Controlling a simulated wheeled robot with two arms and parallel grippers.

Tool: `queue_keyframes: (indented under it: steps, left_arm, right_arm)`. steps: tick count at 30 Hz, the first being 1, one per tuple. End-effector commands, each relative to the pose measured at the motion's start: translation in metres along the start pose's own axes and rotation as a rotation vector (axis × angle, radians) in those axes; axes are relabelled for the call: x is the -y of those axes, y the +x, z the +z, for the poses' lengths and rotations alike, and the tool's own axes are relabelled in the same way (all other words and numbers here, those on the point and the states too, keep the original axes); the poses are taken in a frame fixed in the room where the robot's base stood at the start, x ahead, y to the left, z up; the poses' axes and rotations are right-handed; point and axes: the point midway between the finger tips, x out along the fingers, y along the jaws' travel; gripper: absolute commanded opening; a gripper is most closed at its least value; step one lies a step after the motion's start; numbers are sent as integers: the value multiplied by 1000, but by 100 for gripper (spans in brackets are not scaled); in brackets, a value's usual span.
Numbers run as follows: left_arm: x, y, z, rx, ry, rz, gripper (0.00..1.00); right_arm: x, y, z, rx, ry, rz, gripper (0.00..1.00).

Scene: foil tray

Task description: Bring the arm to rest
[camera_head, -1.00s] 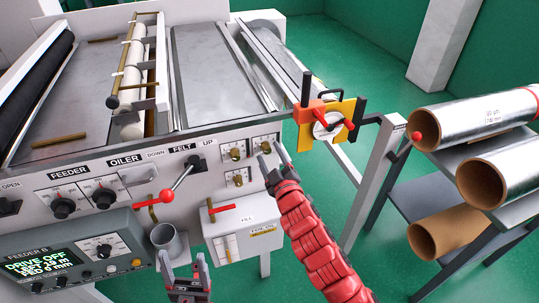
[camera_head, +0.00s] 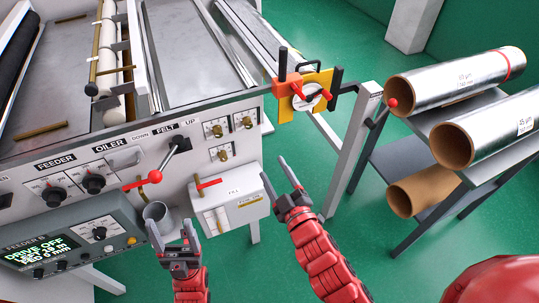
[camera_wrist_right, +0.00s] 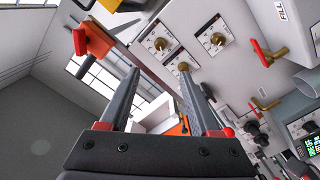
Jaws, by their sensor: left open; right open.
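My right gripper (camera_head: 274,168) is open and empty. It is in front of the machine, right of the white oil box (camera_head: 243,205) and below the yellow plate (camera_head: 311,82) with its red handle. In the right wrist view its two fingers (camera_wrist_right: 159,75) are apart with nothing between them, and the panel's brass knobs lie beyond. My left gripper (camera_head: 172,230) is open and empty, low in front of the panel. Its fingers are close to the grey cup (camera_head: 158,213) in the picture; I cannot tell whether they touch it.
The felt lever (camera_head: 172,155) with its red-knobbed handle juts from the panel. The feeder display box (camera_head: 70,245) is at lower left. A rack at right holds foil rolls (camera_head: 455,78) and a bare cardboard tube (camera_head: 424,190). Green floor between machine and rack is open.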

Motion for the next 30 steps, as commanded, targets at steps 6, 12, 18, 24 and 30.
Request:
queue_keyframes:
  steps: [6, 12, 18, 24, 30]
  left_arm:
    - [0, 6, -1, 0, 0, 0, 71]
    - [0, 5, -1, 0, 0, 0, 71]
    - [0, 5, -1, 0, 0, 0, 71]
    - [0, 5, -1, 0, 0, 0, 71]
    - [0, 5, -1, 0, 0, 0, 71]
  right_arm:
    - [0, -8, 0, 0, -1, 0, 64]
    - [0, -8, 0, 0, -2, 0, 64]
    - [0, -8, 0, 0, -1, 0, 64]
    - [-3, -6, 0, -27, 15, 14, 64]
    - [-31, -6, -17, -255, 120, 121, 64]
